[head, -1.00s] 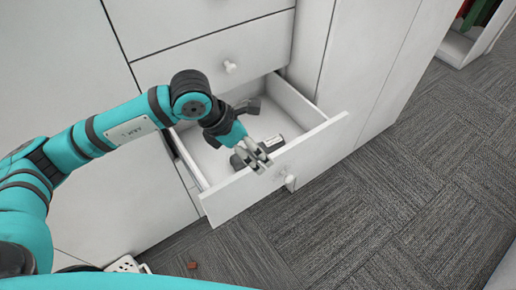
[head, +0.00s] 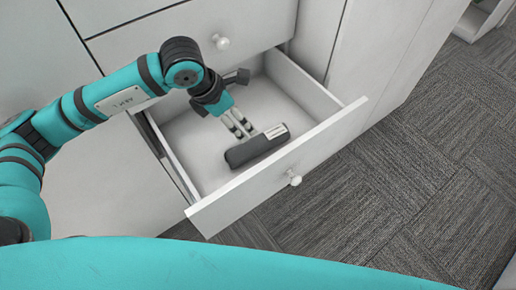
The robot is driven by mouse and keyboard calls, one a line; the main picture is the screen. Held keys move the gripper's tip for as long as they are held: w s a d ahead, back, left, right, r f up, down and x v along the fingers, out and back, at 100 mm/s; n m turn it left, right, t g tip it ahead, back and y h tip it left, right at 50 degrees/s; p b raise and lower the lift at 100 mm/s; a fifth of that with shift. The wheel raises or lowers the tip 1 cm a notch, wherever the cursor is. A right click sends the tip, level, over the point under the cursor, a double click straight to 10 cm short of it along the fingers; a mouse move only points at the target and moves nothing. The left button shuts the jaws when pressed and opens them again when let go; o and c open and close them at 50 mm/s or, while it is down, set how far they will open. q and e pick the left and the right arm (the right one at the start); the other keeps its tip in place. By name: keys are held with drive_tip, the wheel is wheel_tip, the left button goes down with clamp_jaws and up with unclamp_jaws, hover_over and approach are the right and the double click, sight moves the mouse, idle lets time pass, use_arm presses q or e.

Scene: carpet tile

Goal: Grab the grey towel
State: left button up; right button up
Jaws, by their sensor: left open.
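A dark grey rolled bundle (head: 257,148), which looks like the grey towel, lies in the open white drawer (head: 338,117), close to the drawer's front panel. It has a pale patch near its right end. My left gripper (head: 241,127) is over the drawer, on the far side of the towel, with its fingers pointing down toward it. The fingers are open and hold nothing. I cannot tell whether the fingertips touch the towel. My right gripper is not in view.
The drawer floor right of the gripper is bare. Grey carpet (head: 420,180) lies clear to the right.

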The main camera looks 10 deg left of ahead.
use_arm(q)
drive_tip(key=f, duration=0.2)
approach(255, 142)
drive_tip(key=x, duration=0.6)
drive_tip(key=shift+w+d+f, duration=0.1)
drive_tip(key=shift+d, duration=0.1)
drive_tip(key=shift+w+d+f, duration=0.15)
drive_tip(key=shift+f, duration=0.4)
drive_tip(key=x, duration=0.5)
drive_tip(key=shift+f, duration=0.15)
drive_tip(key=c, duration=1.4)
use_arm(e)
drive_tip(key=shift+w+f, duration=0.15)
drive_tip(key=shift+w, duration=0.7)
